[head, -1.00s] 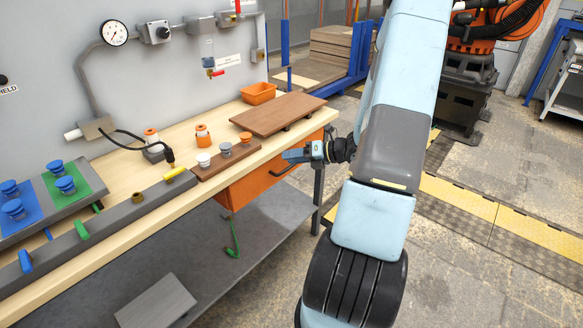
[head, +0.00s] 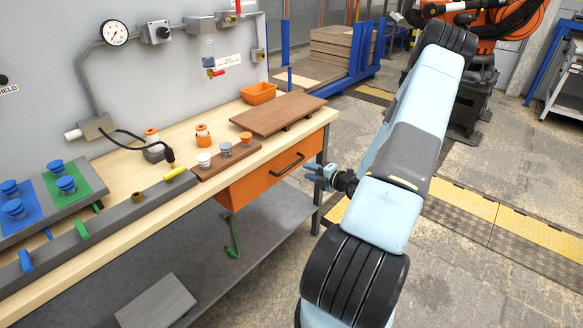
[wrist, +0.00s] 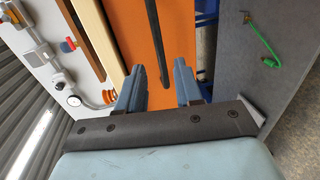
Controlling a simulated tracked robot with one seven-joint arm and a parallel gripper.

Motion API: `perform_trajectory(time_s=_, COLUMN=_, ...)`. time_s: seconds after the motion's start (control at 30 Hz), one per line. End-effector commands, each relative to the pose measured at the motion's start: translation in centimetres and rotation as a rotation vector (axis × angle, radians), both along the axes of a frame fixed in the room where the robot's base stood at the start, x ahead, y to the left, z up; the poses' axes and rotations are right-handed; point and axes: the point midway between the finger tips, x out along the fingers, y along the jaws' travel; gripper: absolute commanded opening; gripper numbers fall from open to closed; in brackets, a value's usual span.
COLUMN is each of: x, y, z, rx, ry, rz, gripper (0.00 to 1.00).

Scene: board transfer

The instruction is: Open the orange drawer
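The orange drawer (head: 251,187) sits under the workbench top and looks shut, its front in line with the bench edge. Its dark bar handle (head: 287,163) is in plain view on the front. In the wrist view the drawer front (wrist: 133,30) fills the upper middle, and the handle (wrist: 156,45) runs down it. My gripper (head: 308,172) is in front of the drawer, to the right of the handle and a little lower. In the wrist view my gripper (wrist: 159,66) is open and empty. The handle's end lines up with the gap between the fingers, apart from them.
A brown board (head: 275,114) lies on the workbench top (head: 120,182) above the drawer, near an orange bin (head: 258,93). A grey lower shelf (head: 265,222) and a green hook (head: 235,240) are below. The floor right of the bench is clear around my arm.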

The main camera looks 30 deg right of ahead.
Motion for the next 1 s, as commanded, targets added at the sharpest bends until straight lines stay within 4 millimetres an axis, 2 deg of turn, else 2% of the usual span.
perform_trajectory(time_s=0.3, x=5.1, y=1.9, z=-1.2, rx=0.0, ry=-0.001, rz=0.003, gripper=0.35)
perform_trajectory(time_s=0.5, x=7.4, y=2.7, z=-1.6, rx=-0.001, ry=-0.002, rz=0.001, gripper=0.35)
perform_trajectory(time_s=0.7, x=8.4, y=3.0, z=-1.9, rx=-0.001, ry=0.0, rz=0.0, gripper=0.35)
perform_trajectory(time_s=1.0, x=8.4, y=3.1, z=-1.9, rx=-0.001, ry=0.0, rz=0.0, gripper=0.33)
